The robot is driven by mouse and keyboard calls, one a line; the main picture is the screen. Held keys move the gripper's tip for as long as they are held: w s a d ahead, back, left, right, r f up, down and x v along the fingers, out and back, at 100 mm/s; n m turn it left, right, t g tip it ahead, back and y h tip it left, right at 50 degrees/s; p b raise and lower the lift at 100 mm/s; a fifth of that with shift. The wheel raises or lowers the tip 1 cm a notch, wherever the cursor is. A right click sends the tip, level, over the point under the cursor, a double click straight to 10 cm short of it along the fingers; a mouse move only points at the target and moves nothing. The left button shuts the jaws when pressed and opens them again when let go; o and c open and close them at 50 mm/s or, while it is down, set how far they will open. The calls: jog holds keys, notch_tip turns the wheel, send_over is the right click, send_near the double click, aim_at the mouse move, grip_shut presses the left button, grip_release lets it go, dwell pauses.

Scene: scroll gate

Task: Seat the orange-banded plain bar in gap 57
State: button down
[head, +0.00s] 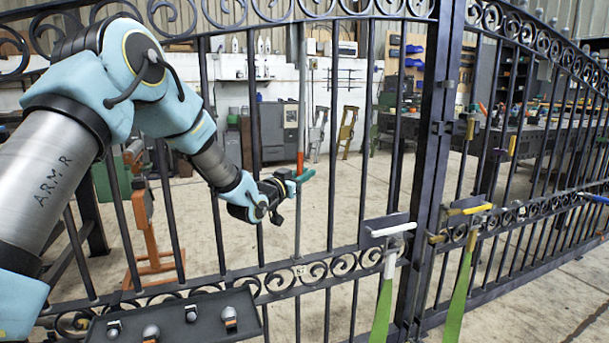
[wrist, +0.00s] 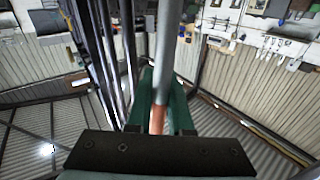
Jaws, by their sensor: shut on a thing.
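The orange-banded plain bar (head: 302,110) is a slim, light grey, upright rod in line with the dark bars of the gate. My gripper (head: 301,177) is shut on it at the orange band, low on the bar. In the wrist view, the green fingers (wrist: 164,112) stand on both sides of the bar (wrist: 165,50), with the orange band (wrist: 158,119) between them. A tag reading 57 (head: 299,270) is on the lower scroll rail, right under the bar's lower end. I cannot tell whether the bar's ends touch the rails or stand in front of them.
A dark tray (head: 180,307) with several small knobbed parts sits at the lower left. Dark gate bars (head: 333,150) stand close on either side. Latches with green straps (head: 383,310) are at the gate post (head: 433,150). A workshop lies behind the gate.

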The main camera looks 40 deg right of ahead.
jog(key=shift+f+b, duration=0.6)
jog(key=shift+b, duration=0.05)
dwell(0.6)
jog(key=shift+w+d+f+n+p, duration=0.1)
jog(key=shift+w+d+n+p, duration=0.15)
jog(key=shift+w, duration=0.35)
jog(key=shift+w+d+n+p, duration=0.2)
jog(key=shift+w+p, duration=0.1)
jog(key=shift+w, duration=0.3)
dwell(1.2)
jog(key=c, duration=0.7)
grip_release()
jog(key=shift+c, duration=0.2)
jog(key=v, duration=1.1)
jog(key=shift+r, duration=0.2)
